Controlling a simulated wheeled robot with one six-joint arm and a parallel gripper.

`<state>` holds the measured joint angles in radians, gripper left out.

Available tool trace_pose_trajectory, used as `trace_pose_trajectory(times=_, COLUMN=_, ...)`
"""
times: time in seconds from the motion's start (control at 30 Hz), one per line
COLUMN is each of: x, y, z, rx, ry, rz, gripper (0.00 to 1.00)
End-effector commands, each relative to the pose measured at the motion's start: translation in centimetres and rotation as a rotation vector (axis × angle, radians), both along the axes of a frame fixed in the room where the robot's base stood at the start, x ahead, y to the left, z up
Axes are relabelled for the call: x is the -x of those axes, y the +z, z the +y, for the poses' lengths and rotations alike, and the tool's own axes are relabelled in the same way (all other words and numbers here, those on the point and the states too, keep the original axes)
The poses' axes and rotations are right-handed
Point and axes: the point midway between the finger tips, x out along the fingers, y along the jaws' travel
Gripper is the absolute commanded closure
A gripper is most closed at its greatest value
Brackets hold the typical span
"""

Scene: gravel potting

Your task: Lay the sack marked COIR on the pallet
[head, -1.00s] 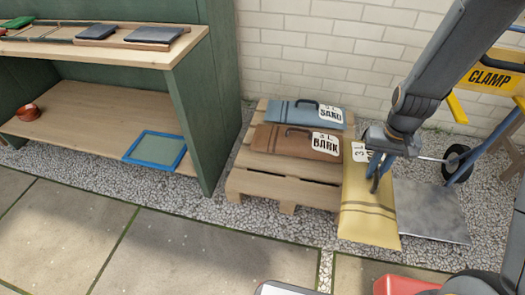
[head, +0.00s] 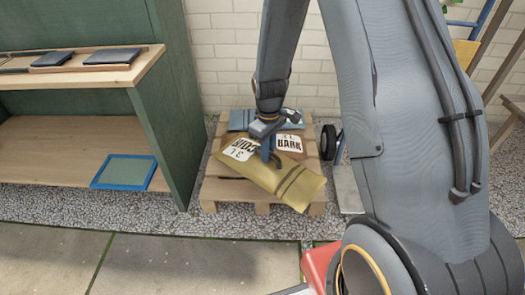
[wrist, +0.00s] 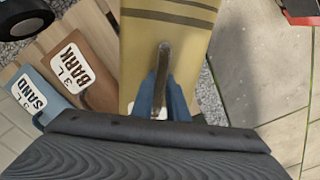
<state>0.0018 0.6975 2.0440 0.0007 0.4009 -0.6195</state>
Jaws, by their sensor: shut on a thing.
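The yellow sack (head: 287,181), its white label partly covered but seeming to read COIR, is in my gripper (head: 268,152). It sits tilted across the front of the wooden pallet (head: 225,190); whether it touches the pallet I cannot tell. In the wrist view the blue fingers (wrist: 161,95) are shut on the dark handle of the yellow sack (wrist: 185,50). The brown BARK sack (head: 294,143) and the blue SAND sack (head: 240,118) lie on the pallet behind it, partly hidden by the yellow sack and my arm.
A green shelf unit (head: 172,100) stands close to the pallet's left, with a blue-framed tray (head: 124,173) on its lower board. A white brick wall (head: 220,50) is behind the pallet. A wheel (head: 329,142) and a grey plate (head: 347,190) are at its right.

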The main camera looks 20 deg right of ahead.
Motion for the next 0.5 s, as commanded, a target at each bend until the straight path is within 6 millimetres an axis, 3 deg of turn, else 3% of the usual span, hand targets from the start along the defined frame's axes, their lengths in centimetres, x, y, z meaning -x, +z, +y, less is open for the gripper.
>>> trace_pose_trajectory(times=0.3, x=-4.2, y=-0.8, z=0.1, rx=0.000, ry=0.466, rz=-0.002, gripper=1.00)
trace_pose_trajectory(times=0.5, x=-5.3, y=-1.1, z=0.1, rx=-0.001, ry=0.611, rz=0.000, gripper=1.00)
